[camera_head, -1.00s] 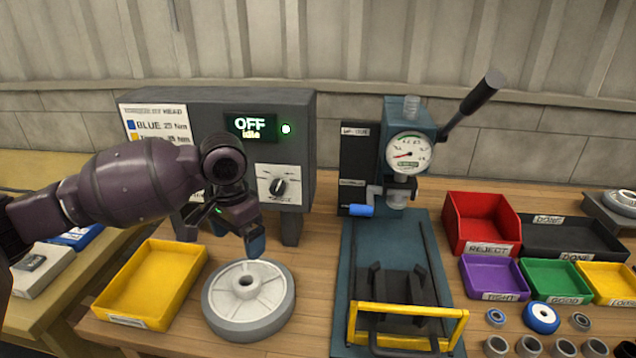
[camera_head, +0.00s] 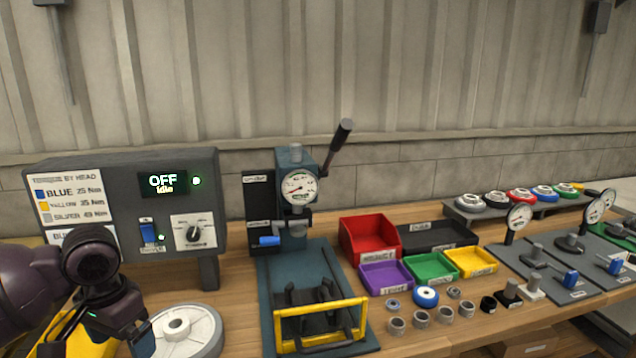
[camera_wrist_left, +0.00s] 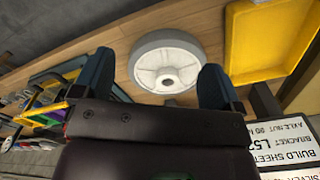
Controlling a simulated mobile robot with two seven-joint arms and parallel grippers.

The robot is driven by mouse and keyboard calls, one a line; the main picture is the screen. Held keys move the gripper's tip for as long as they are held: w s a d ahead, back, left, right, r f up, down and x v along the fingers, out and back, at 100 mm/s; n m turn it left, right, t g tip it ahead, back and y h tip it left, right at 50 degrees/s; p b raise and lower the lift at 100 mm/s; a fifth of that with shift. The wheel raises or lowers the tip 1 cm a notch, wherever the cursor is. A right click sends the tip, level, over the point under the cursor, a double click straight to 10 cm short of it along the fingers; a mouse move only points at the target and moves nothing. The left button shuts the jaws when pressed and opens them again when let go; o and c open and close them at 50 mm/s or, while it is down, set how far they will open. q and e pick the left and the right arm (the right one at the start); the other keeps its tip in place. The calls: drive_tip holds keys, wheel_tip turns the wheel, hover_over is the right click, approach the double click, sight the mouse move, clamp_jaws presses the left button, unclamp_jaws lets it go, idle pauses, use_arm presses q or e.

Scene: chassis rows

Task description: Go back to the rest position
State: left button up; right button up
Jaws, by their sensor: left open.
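My left gripper (camera_head: 122,335) is at the lower left of the head view, in front of the grey control box (camera_head: 205,160) and beside a pale grey wheel (camera_head: 203,335). In the left wrist view the two fingertips of my left gripper (camera_wrist_left: 158,85) are spread wide and nothing is held between them. The wheel (camera_wrist_left: 150,48) shows beyond the fingers, lying on the bench, apart from them as far as I can see. My right gripper is in neither view.
A blue-green press (camera_head: 298,190) with a yellow guard (camera_head: 320,322) stands mid-bench. Red (camera_head: 370,237), purple (camera_head: 385,277), green and yellow bins sit right of it. Small rings and dial gauges (camera_head: 519,217) stand further right. A yellow tray (camera_wrist_left: 262,40) lies near the wheel.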

use_arm(q)
drive_tip(key=w+d+r+m+t+h, duration=0.2)
drive_tip(key=w+d+r+m+t, duration=0.15)
drive_tip(key=w+t, duration=0.45)
drive_tip(key=w+d+f+m+t+h, duration=0.1)
drive_tip(key=d+f+m+t+h, duration=0.1)
drive_tip(key=d+f+t+h, duration=0.3)
drive_tip(key=s+a+f+n+g+y, duration=0.1)
drive_tip(key=s+f+n+y, duration=0.2)
drive_tip(key=s+f, duration=0.9)
drive_tip(key=s+a+f+n+g+y, duration=0.1)
drive_tip(key=s+f+n+y, duration=0.3)
drive_tip(key=s+f, duration=0.9)
drive_tip(key=s+a, duration=0.1)
drive_tip(key=s, duration=0.3)
drive_tip(key=shift+a+n, duration=0.3)
drive_tip(key=shift+n, duration=0.05)
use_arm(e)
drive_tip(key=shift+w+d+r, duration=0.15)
use_arm(q)
drive_tip(key=shift+f, duration=0.1)
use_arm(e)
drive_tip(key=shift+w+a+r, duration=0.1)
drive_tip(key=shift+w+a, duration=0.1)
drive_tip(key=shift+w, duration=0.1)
